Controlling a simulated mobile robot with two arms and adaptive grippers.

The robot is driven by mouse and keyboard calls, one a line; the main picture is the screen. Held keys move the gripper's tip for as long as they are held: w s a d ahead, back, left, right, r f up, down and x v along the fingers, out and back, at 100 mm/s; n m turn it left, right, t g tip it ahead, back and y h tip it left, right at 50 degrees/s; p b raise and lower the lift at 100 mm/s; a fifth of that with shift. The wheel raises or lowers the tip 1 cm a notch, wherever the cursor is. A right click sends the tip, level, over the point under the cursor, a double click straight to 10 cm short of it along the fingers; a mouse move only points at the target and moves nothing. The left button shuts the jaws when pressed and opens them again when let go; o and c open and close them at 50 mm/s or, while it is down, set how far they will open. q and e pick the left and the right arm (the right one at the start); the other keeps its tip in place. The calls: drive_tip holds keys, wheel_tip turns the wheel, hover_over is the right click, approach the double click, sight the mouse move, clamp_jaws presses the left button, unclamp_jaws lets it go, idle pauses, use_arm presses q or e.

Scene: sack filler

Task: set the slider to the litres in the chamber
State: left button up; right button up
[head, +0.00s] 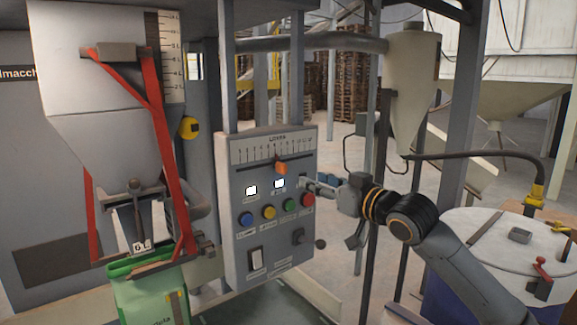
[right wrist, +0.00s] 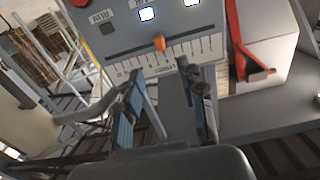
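The grey control panel (head: 235,205) carries a white numbered litre scale (head: 270,147) along its top. An orange slider knob (head: 281,168) sits a little right of the scale's middle; it also shows in the right wrist view (right wrist: 159,42). The chamber (head: 85,85) is the pale hopper at the left, with a litre strip (head: 172,55) on its right edge. I cannot make out a fill level. My right gripper (head: 311,185) is at the panel's right side. In the right wrist view its fingers (right wrist: 160,76) are apart and empty, with the knob beyond the gap. My left gripper is out of view.
Below the scale are two lit displays, a row of blue, yellow, green and red buttons (head: 269,212), and switches. A green sack (head: 150,295) hangs under the chamber. A white-topped drum (head: 500,245) stands at the right.

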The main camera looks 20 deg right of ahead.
sight(286, 169)
drive_tip(key=p+x, duration=0.3)
drive_tip(key=x, duration=0.7)
drive_tip(key=shift+w+a+f+p, duration=0.1)
drive_tip(key=shift+w+a+p, duration=0.1)
drive_tip(key=shift+w+p, duration=0.25)
clamp_jaws()
